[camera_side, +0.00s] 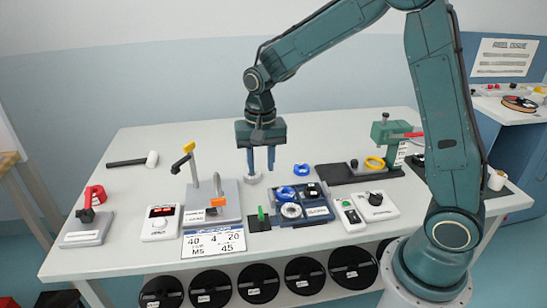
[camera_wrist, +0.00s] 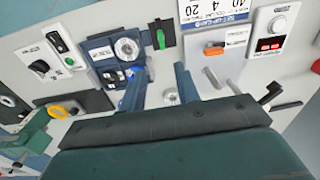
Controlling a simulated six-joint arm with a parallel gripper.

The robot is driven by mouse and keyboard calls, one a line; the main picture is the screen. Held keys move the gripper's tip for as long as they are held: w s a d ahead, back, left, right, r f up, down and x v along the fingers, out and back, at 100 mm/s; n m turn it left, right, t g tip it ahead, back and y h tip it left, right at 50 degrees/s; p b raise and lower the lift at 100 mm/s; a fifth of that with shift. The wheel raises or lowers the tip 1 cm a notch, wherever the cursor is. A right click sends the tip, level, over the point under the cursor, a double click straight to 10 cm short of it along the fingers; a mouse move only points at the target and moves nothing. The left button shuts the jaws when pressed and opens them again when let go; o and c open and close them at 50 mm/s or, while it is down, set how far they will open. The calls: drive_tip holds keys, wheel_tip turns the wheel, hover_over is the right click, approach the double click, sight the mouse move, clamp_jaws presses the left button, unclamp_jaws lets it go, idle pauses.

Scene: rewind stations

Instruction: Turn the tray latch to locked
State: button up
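A small green lever (camera_side: 261,214) stands upright on a black plate (camera_side: 258,225) at the front left of the dark blue tray (camera_side: 318,212). I take it for the tray latch; its marks are too small to read. The lever also shows in the wrist view (camera_wrist: 160,38), beside the tray (camera_wrist: 112,52). The tray holds blue rings, a pale ring and dark parts. My gripper (camera_side: 262,170) points down behind and left of the tray, apart from the lever. Its fingers are spread and empty, also in the wrist view (camera_wrist: 160,88).
A small grey round piece (camera_side: 253,178) is near my fingertips. A grey station with posts (camera_side: 212,205) stands left, and a box with a red display (camera_side: 160,222) beyond it. A switch box (camera_side: 351,213) and a knob box (camera_side: 376,206) stand right. A green press (camera_side: 385,140) is behind.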

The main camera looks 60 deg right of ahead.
sight(260, 210)
drive_tip(key=shift+w+f, duration=0.35)
drive_tip(key=shift+f, duration=0.3)
wheel_tip(260, 210, down, 14)
drive_tip(key=shift+r, duration=0.1)
idle(0.5)
clamp_jaws()
